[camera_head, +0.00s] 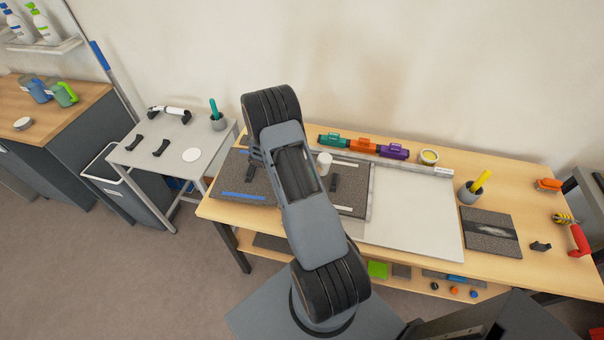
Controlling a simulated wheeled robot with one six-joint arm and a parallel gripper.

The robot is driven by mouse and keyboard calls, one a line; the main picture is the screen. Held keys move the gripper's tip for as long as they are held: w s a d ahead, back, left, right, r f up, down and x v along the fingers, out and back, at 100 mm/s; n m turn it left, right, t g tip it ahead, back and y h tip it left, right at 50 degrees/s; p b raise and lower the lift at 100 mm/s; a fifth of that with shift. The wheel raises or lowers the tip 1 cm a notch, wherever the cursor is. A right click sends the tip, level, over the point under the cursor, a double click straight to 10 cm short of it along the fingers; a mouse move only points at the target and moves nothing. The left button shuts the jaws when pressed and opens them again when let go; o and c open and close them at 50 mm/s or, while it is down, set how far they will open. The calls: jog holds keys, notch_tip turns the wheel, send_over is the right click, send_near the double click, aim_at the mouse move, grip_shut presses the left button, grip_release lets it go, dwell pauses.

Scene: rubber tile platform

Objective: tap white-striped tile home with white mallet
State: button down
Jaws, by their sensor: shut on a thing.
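The white-striped tile (352,193) is a dark speckled slab on the workbench with short white stripes near its far and near edges. My arm covers its left part, so any gap to the blue-striped tile (230,180) on the left cannot be seen. The white mallet's head (324,163) shows as a small upright white cylinder just right of my arm, in front of the dark tile. A dark shape lies just below it. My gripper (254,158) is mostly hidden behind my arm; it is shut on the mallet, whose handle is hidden.
A pale board (415,215) lies right of the tiles. A pencil cup (470,193) and loose dark tile (490,232) stand right. A side table (180,140) is left.

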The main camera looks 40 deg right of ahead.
jog(key=p, duration=0.2)
send_over(344, 199)
jog(key=shift+s+r, duration=0.1)
jog(key=shift+r, duration=0.1)
dwell(0.4)
notch_tip(344, 199, down, 6)
jog(key=b, duration=0.4)
jog(key=shift+b, duration=0.3)
notch_tip(344, 199, up, 6)
jog(key=p, duration=0.5)
jog(key=shift+f, duration=0.2)
jog(key=c, duration=1.4)
grip_release()
jog(key=shift+c, duration=0.2)
grip_shut()
